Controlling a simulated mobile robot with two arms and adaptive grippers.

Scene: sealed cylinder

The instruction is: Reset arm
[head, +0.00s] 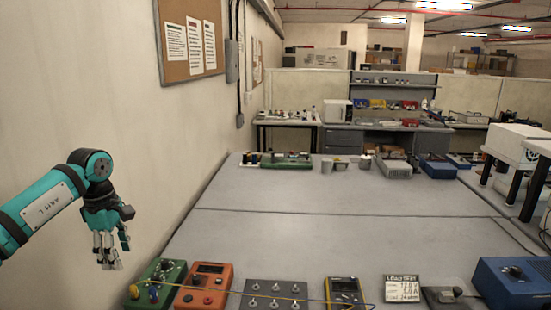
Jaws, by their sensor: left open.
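My left arm (45,205) comes in from the left, teal and black. My left gripper (112,258) hangs down from its wrist, fingers pointing down, open, with nothing seen between them. It is left of the grey table (290,228), near the wall and above and left of a green device. My right gripper is not in view.
Along the near table edge are a green device (157,284), an orange meter (205,285), a grey switch panel (273,293), a yellow meter (345,291), a "LOAD TEST" card (402,288) and a blue box (515,283). Instruments line the far edge. The table's middle is clear.

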